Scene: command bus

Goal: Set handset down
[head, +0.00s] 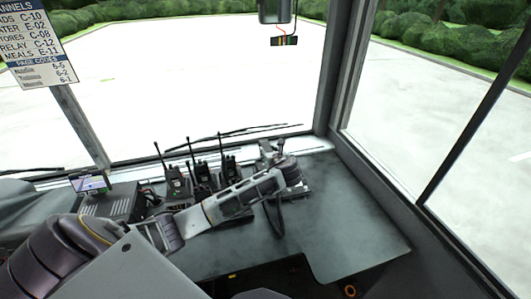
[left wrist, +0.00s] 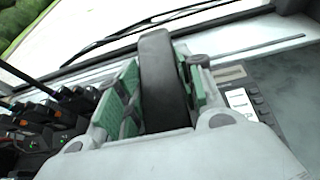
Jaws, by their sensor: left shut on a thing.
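My left gripper (head: 270,158) is over the dashboard, to the right of the radios. In the left wrist view my left gripper (left wrist: 160,95) is shut on the dark handset (left wrist: 160,65), with a green-padded finger on each side. The handset's far end points up in that view, toward the windscreen. A base unit with buttons and pale labels (left wrist: 248,105) lies just right of the gripper. In the head view my arm largely hides the handset and this unit. I cannot tell whether the handset touches its base. My right gripper is not in view.
Several black handheld radios (head: 176,184) with antennas stand left of the gripper. A console with a small screen (head: 90,184) is farther left. The dark dashboard (head: 345,225) is clear on the right. The windscreen and its pillar (head: 338,70) rise behind.

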